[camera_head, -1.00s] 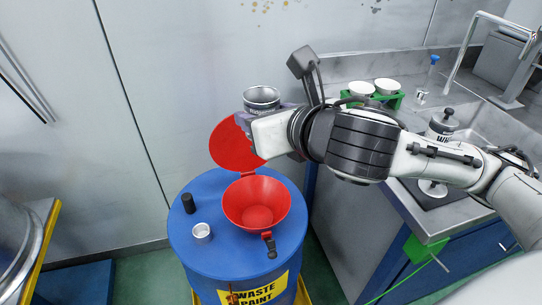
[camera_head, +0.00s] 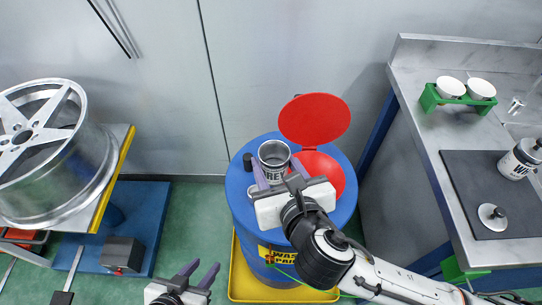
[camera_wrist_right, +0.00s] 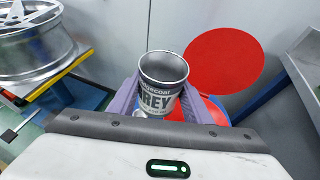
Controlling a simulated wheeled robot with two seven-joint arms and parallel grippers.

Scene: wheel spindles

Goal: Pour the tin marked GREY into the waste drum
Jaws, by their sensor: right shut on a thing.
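The tin marked GREY (camera_head: 273,160) is an open silver can with a dark label. My right gripper (camera_head: 274,172) is shut on it and holds it upright over the left part of the waste drum's top. In the right wrist view the tin (camera_wrist_right: 160,95) stands between the purple fingers, its label readable. The blue waste drum (camera_head: 240,213) has a red funnel (camera_head: 325,172) with its round red lid (camera_head: 314,120) swung open behind. My arm hides part of the funnel. My left gripper (camera_head: 198,274) is open and empty at the bottom edge.
The drum stands in a yellow tray (camera_head: 240,280). At left a silver wheel (camera_head: 45,150) lies on a yellow-edged stand. At right a steel bench holds a green rack (camera_head: 458,98) with white cups, a dark mat (camera_head: 480,185) and another tin (camera_head: 518,160).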

